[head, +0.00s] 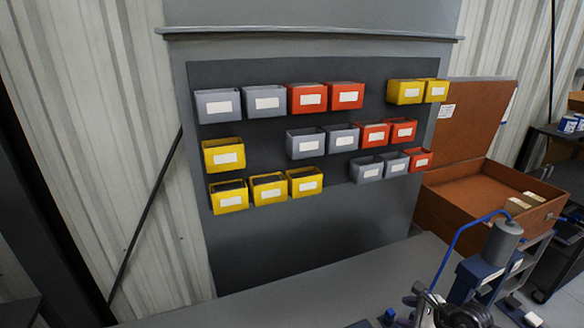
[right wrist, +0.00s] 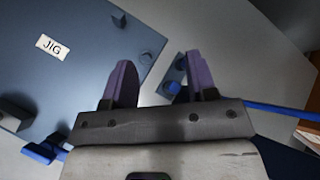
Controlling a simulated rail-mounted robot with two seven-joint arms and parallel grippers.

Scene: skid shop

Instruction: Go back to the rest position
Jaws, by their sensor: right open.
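My right gripper (right wrist: 157,62) is open in the right wrist view, its two purple-grey fingers apart. No object is gripped between them. A small blue part with a round knob (right wrist: 174,87) shows beside the right-hand finger; I cannot tell its height relative to the finger. My right arm also shows at the lower right of the head view, low over the grey bench. My left gripper is not in view.
A blue-grey plate labelled JIG (right wrist: 52,47) lies at the left of the wrist view. In the head view, a dark panel (head: 300,235) carries several yellow, grey and red bins. An open brown case (head: 450,205) stands at right. The bench (head: 290,300) is clear at centre.

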